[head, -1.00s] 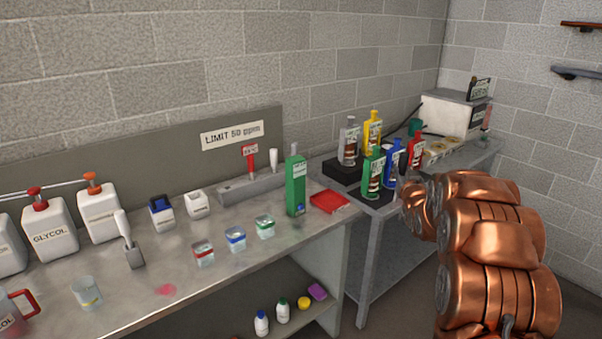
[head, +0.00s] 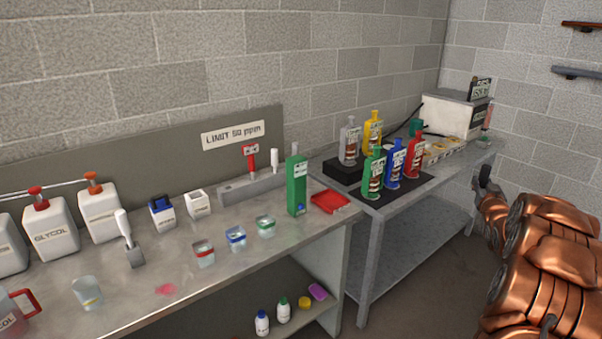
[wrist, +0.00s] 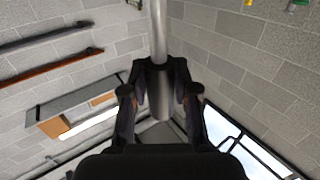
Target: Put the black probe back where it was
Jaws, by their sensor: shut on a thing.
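My gripper (wrist: 160,92) is shut on a grey rod-like thing (wrist: 159,35) in the wrist view, with a thin shaft and a thicker part between the fingers. It looks like the probe, but its black colour does not show clearly. In the head view my gripper (head: 484,180) is a small dark shape at the right, beyond the side table; the held thing cannot be made out there. A grey rack (head: 250,190) stands at the back of the bench. A red probe (head: 251,160) and a white probe (head: 274,160) stand upright in it; its left part looks bare.
A green bottle (head: 297,186) and red tray (head: 330,202) are right of the rack. Small tubs (head: 236,239) stand in front. Several coloured bottles (head: 395,165) crowd the side table (head: 425,183). White jugs (head: 100,215) are at the left.

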